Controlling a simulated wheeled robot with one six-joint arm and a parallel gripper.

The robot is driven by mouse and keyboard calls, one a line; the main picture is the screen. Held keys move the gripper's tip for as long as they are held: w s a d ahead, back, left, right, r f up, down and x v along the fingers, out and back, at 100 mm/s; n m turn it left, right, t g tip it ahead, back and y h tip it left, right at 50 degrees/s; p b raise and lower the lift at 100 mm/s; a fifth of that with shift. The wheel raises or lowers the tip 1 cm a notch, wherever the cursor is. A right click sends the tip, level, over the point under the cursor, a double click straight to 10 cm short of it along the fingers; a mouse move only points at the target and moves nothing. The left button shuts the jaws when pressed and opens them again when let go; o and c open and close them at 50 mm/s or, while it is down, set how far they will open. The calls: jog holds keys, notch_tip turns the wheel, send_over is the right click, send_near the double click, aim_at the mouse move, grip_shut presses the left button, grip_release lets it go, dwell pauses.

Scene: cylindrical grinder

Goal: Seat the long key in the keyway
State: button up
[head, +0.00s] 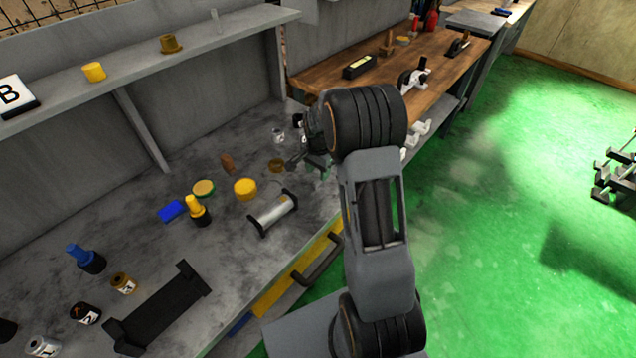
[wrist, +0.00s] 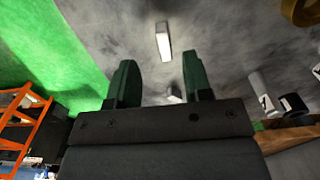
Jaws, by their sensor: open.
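In the wrist view my gripper (wrist: 160,76) has its two green fingers spread apart with nothing held between them. A pale oblong bar (wrist: 163,41), which looks like the long key, lies on the grey bench beyond the fingertips, between their lines. A smaller pale piece (wrist: 174,96) shows between the fingers, partly hidden by my gripper body. In the head view my gripper (head: 322,170) is low over the right end of the bench, and the keys cannot be made out there. A silver shaft (head: 272,214) lies in black end supports to its left; its keyway is not clear.
A brown ring (head: 277,166) and yellow tin (head: 245,189) sit on the bench left of my gripper. A labelled white jar (wrist: 261,93) and black jar (wrist: 293,106) show in the wrist view. A black cradle (head: 158,308) lies at the bench's near end.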

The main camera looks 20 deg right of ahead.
aim_at(318, 181)
jog(key=shift+w+f+p, duration=0.15)
jog(key=shift+f+p, duration=0.05)
jog(key=shift+f, duration=1)
jog(key=shift+w+f+p, duration=0.1)
jog(key=shift+f+p, duration=0.05)
jog(key=shift+f, duration=1.05)
grip_shut()
